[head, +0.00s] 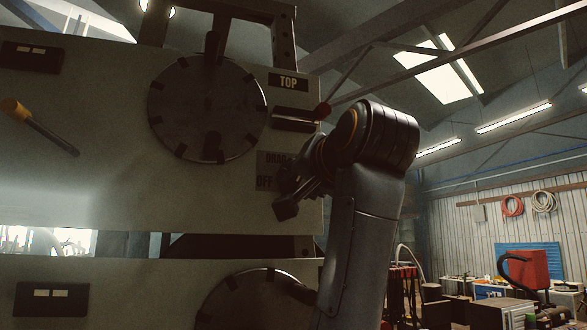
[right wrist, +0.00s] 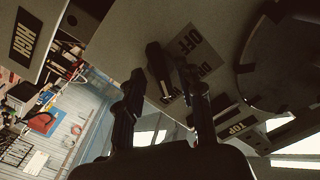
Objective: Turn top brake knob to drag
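The upper panel carries a TOP label (head: 288,82) and, below it, a DRAG/OFF label (head: 268,180). My right gripper (head: 287,200) is at the panel's right edge, beside the DRAG/OFF label. In the head view it covers the knob area, so I cannot make out the knob there. In the right wrist view, the dark top brake knob (right wrist: 158,62) stands out next to the OFF label (right wrist: 185,40). The right gripper's two fingers (right wrist: 160,77) are apart, on either side of the knob; I cannot tell whether they touch it. My left gripper is not in view.
A large round dark disc (head: 208,108) with a handle is left of the labels. A yellow-handled lever (head: 40,127) is at the far left. A second disc (head: 255,300) is on the lower panel.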

